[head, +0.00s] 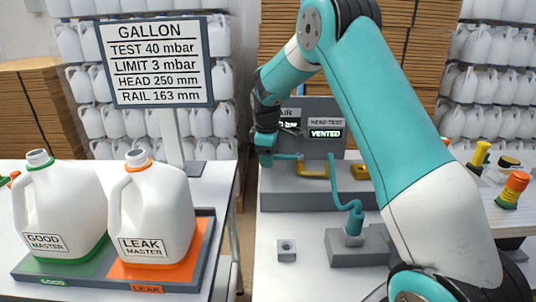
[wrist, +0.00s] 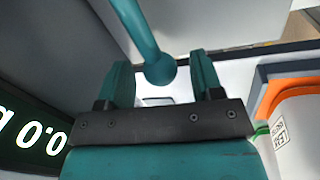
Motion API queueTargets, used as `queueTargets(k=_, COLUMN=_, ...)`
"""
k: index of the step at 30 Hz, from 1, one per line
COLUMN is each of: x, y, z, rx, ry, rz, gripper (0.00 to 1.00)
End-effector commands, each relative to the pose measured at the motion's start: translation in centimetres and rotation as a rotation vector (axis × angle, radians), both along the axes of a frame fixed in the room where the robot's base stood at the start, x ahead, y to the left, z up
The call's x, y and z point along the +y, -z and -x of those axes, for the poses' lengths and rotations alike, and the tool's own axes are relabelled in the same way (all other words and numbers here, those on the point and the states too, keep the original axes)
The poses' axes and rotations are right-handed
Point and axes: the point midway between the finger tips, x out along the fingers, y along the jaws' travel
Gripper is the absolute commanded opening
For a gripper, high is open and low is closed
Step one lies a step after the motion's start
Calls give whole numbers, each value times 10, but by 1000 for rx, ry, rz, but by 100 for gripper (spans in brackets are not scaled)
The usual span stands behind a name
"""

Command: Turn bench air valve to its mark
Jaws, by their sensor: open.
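My gripper (head: 266,158) is at the left end of the grey bench unit (head: 320,113), partly hidden behind my wrist. In the wrist view my gripper (wrist: 161,66) is open, with its two teal fingers apart. A teal rod with a rounded end (wrist: 158,70) shows between the fingers, with gaps on both sides; I cannot tell whether it is part of the air valve. The unit's AIR label (head: 287,113) is partly covered by my arm. A display (head: 326,133) there reads VENTED. No valve mark can be made out.
A teal bent pipe (head: 345,203) runs to a grey block (head: 358,250). A small grey nut-like block (head: 286,251) lies on the bench. GOOD MASTER (head: 65,215) and LEAK MASTER (head: 152,215) jugs stand on a tray at left. An orange-topped button (head: 514,187) is at right.

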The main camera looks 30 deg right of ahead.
Motion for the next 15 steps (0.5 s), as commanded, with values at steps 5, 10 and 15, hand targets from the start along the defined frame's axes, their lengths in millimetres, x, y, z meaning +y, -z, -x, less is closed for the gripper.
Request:
queueTargets(k=5, x=-1, y=4, z=-1, rx=0, ry=0, rz=0, gripper=60)
queueTargets(k=10, x=0, y=4, z=-1, rx=0, ry=0, rz=0, gripper=60)
queueTargets(k=15, x=0, y=4, z=-1, rx=0, ry=0, rz=0, gripper=21)
